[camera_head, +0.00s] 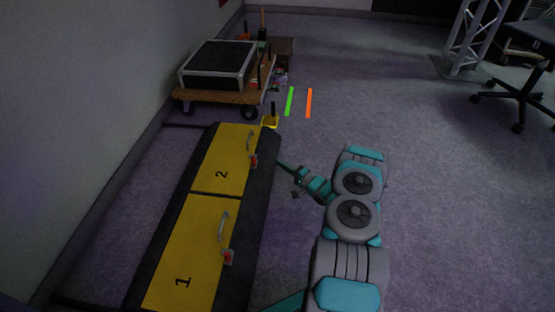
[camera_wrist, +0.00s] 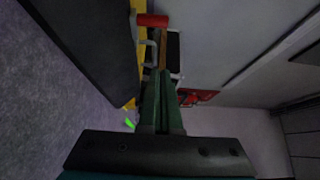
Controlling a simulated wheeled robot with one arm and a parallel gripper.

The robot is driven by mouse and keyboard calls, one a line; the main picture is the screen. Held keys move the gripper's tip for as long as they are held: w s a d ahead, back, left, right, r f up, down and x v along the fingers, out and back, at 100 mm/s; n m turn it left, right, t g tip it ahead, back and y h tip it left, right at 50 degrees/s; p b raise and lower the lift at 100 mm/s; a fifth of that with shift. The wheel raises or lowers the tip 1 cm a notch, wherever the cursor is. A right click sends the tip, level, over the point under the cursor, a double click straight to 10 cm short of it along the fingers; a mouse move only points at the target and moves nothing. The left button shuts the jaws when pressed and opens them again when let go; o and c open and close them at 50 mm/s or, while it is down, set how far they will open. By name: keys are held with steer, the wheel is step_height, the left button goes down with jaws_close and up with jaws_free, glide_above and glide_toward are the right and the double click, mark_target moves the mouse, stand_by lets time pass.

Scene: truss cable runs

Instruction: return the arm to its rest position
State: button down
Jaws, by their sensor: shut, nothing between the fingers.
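My arm reaches up from the bottom right of the head view, grey and teal. My gripper (camera_head: 282,166) is at its far end, beside the right edge of the long dark case with yellow lids, close to the red latch of lid 2 (camera_head: 222,172). In the wrist view the two green fingers of my gripper (camera_wrist: 163,90) lie together, with nothing seen between them. A red latch part (camera_wrist: 152,20) shows beyond the fingertips. I cannot tell whether the fingers touch the case.
Yellow lid 1 (camera_head: 190,255) is nearer, with its own handle and red latch. A wooden cart (camera_head: 215,97) with a black case stands behind. A green strip (camera_head: 289,101) and an orange strip (camera_head: 309,103) lie on the floor. An office chair (camera_head: 520,95) and a truss (camera_head: 468,40) stand right. Floor right of my arm is clear.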

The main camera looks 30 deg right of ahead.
steer(key=w+d+r+n+g+h+p, duration=0.1)
steer(key=w+r+n+g+h, duration=0.2)
steer(key=r, duration=0.4)
steer(key=w+r+n+g+h+p, duration=0.1)
steer(key=w+r+h+p, duration=0.1)
steer(key=w+r, duration=0.45)
steer(key=s+a+r+n+g+h+p, duration=0.1)
steer(key=s+a+r+g+h, duration=0.1)
steer(key=s+r, duration=0.45)
steer(key=s+a+r+n+g+h+p, duration=0.1)
steer(key=s+a+r+g, duration=0.15)
steer(key=r, duration=0.65)
steer(key=s+a+r+n+g+p, duration=0.1)
steer(key=s+a+r, duration=0.4)
steer(key=s, duration=1.2)
steer(key=s+a+r+n+g+p, duration=0.2)
steer(key=s+a, duration=0.6)
steer(key=s, duration=0.9)
steer(key=s+a+r+n+g+y+p, duration=0.1)
steer(key=s+a+r+n+g, duration=0.3)
steer(key=s+r, duration=0.6)
steer(key=s+a+g+p, duration=0.1)
steer(key=s+a+g, duration=0.1)
steer(key=s, duration=0.5)
steer(key=shift+a+n+g, duration=0.3)
steer(key=shift+g, duration=0.15)
steer(key=c, duration=1.6)
jaws_free()
steer(key=shift+w, duration=0.1)
